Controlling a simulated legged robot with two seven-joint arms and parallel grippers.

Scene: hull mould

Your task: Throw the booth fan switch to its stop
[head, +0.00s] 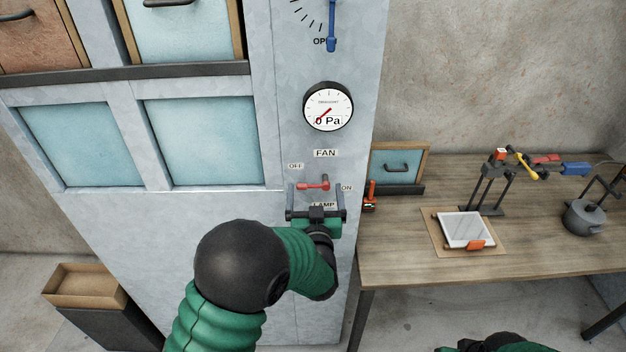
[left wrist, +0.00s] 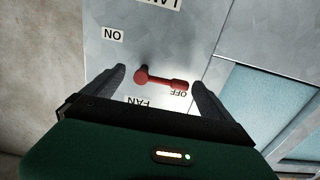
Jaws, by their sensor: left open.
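The fan switch is a red lever (head: 313,186) on the grey booth panel (head: 290,120), below the FAN label (head: 325,153). The OFF label (head: 295,166) is at its upper left and the ON label (head: 346,188) at its right. In the left wrist view the lever (left wrist: 160,79) appears upside down, its handle end beside the OFF label (left wrist: 178,94). My left gripper (head: 316,200) is open in front of the panel, its fingers on either side of the lever; contact is unclear. Only green and black parts of my right arm show at the bottom edge; its gripper is not visible.
A gauge (head: 328,106) reading 0 Pa and a blue lever (head: 332,25) are above the switch. A LAMP label is partly hidden by my gripper.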

